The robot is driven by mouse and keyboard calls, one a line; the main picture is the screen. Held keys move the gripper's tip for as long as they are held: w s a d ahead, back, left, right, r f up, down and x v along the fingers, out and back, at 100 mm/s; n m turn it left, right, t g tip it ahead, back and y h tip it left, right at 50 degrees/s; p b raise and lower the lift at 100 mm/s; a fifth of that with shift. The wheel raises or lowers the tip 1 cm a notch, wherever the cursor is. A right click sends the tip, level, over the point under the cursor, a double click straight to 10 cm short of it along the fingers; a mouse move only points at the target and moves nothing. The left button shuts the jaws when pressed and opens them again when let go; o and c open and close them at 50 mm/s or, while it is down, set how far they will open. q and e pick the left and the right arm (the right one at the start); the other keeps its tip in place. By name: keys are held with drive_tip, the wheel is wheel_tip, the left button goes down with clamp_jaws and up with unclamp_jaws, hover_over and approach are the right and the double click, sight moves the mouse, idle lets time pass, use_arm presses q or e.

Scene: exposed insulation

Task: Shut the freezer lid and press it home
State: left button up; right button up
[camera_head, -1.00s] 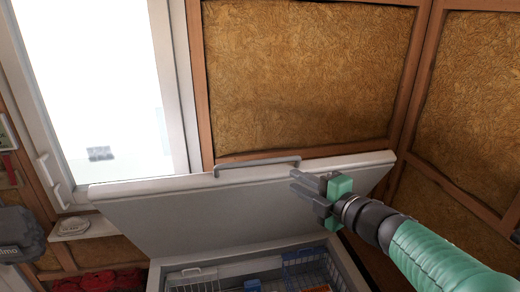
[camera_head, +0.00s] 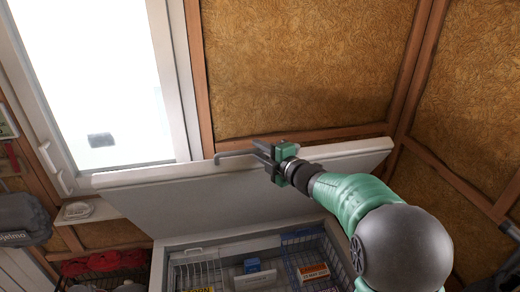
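The white freezer lid (camera_head: 190,205) stands raised and tilted back over the open freezer (camera_head: 185,243). A grey bar handle (camera_head: 232,156) runs along the lid's upper edge. My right gripper (camera_head: 260,154) is at the right part of the handle and overlaps it in the picture. Its dark fingers look apart, and I cannot tell whether they touch the bar. The handle's right end is hidden behind the gripper. My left gripper is not in view.
Inside the freezer are wire baskets (camera_head: 197,272), a blue item (camera_head: 252,265) and an orange-white box (camera_head: 313,272). A window (camera_head: 105,80) and insulated wall (camera_head: 300,70) stand behind. A small shelf (camera_head: 90,212) and dark case (camera_head: 22,220) are at left.

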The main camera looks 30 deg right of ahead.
drive_tip(key=shift+s, duration=0.1)
clamp_jaws()
drive_tip(key=shift+f, duration=0.1)
idle(1.1)
